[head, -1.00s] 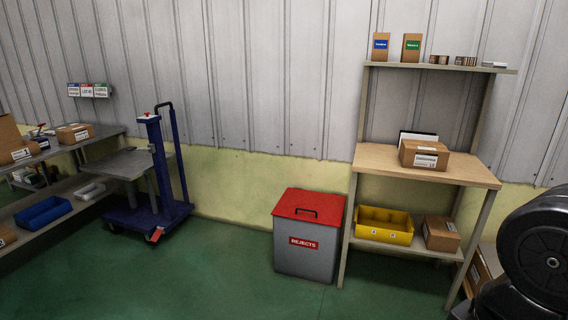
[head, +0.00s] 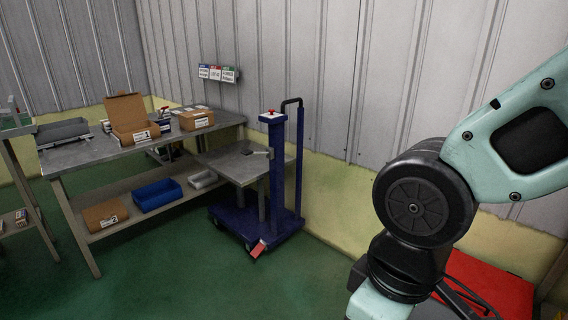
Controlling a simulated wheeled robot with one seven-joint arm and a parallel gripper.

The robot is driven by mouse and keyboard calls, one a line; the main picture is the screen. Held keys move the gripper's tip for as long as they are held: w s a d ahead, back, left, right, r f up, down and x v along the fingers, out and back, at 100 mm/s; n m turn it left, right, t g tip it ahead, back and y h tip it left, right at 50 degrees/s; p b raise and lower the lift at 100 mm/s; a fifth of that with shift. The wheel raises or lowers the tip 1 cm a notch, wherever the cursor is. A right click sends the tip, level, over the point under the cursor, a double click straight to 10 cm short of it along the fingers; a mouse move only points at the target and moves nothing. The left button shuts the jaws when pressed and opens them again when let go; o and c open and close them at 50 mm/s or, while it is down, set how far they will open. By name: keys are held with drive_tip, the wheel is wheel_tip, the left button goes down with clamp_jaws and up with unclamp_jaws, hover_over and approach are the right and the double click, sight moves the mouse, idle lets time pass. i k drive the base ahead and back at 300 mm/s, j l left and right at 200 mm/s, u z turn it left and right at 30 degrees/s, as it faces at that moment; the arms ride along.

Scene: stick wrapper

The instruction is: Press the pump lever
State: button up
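A blue lift cart (head: 278,180) stands near the wall in the middle of the view. A red pedal-like lever (head: 258,249) sticks out low at the front of its base, close to the floor. A small red part (head: 271,112) sits on top of its column, and a dark handle (head: 292,103) rises behind. The cart's grey platform (head: 232,165) reaches left to the workbench. My arm fills the right side of the view. My gripper is out of view, so its state does not show.
A grey workbench (head: 85,158) with an open carton (head: 130,115), a closed carton (head: 197,120) and a lower shelf with a blue bin (head: 157,194) stands at the left. A red-lidded bin (head: 490,285) is partly behind my arm. The green floor (head: 190,275) before the cart is clear.

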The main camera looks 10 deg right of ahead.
sight(247, 151)
drive_tip(key=i+l+u, duration=0.15)
drive_tip(key=i+u, duration=0.15)
drive_tip(key=i, duration=0.3)
drive_tip(key=i+z, duration=0.15)
drive_tip(key=i, duration=2.45)
